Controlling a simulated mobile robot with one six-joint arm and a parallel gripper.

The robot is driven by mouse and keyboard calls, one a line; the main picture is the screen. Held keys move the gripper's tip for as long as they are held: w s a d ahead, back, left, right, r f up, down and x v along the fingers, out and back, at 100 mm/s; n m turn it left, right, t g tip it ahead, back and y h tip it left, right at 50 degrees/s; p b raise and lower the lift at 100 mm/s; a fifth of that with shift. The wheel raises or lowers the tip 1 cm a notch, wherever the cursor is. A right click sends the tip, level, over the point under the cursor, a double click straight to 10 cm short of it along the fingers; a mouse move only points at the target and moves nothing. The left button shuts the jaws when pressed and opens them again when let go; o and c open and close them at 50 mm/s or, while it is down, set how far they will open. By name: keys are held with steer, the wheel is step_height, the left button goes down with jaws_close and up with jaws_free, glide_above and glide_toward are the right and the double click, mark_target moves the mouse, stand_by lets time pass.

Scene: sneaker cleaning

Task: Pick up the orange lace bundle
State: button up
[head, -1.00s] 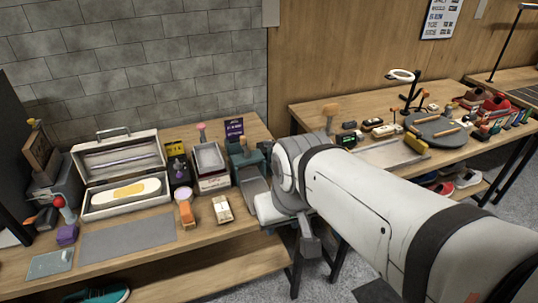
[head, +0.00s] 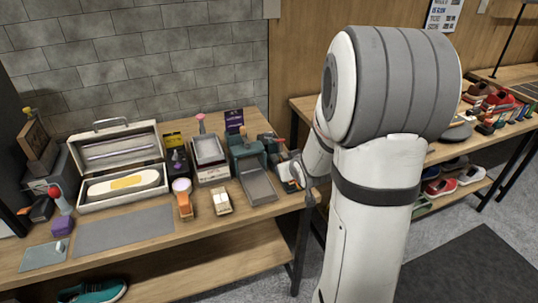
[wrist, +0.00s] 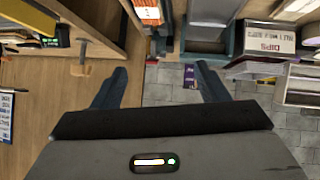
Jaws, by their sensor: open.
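I cannot pick out the orange lace bundle with certainty in either view. In the wrist view, a small orange and white item (wrist: 148,12) lies at the top edge, partly cut off, and I cannot tell whether it is the bundle. My gripper (wrist: 160,82) shows in the wrist view with its two dark fingers wide apart and nothing between them. In the head view my arm's end is beside the right end of the left bench, and the fingers there are mostly hidden by my own arm.
The left bench holds an open case (head: 121,186), a grey mat (head: 125,231), an orange-handled brush (head: 184,205), a cream block (head: 221,201) and a grey-green tray stand (head: 258,186). A right bench with shoes (head: 497,99) stands behind my arm. A boxed label (wrist: 267,42) shows in the wrist view.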

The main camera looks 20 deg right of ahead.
mark_target(301, 195)
steer(key=w+d+f+t, duration=0.1)
steer(key=f, duration=0.2)
steer(key=w+d+f+t+b, duration=0.1)
steer(key=f, duration=0.2)
steer(key=w+d+f+t+y, duration=0.1)
steer(key=d+f, duration=0.1)
steer(key=f, duration=0.1)
steer(key=shift+w+d+f+b, duration=0.1)
steer(key=shift+w+b, duration=0.15)
steer(key=shift+b, duration=0.1)
steer(key=f+t, duration=0.1)
steer(key=d+f, duration=0.1)
steer(key=f, duration=0.1)
steer(key=f+t+y+b, duration=0.1)
steer(key=shift+s+d+f+t, duration=0.25)
steer(key=shift+s+t, duration=0.05)
steer(key=shift+w+a+f+p, duration=0.15)
steer(key=shift+w+p, duration=0.55)
steer(key=shift+w, duration=1.25)
steer(key=shift+w+a+p, duration=0.15)
steer(key=shift+w+p, duration=0.5)
steer(key=shift+w, duration=1.3)
steer(key=shift+c, duration=0.4)
steer(key=c, duration=0.9)
steer(key=shift+c, duration=0.2)
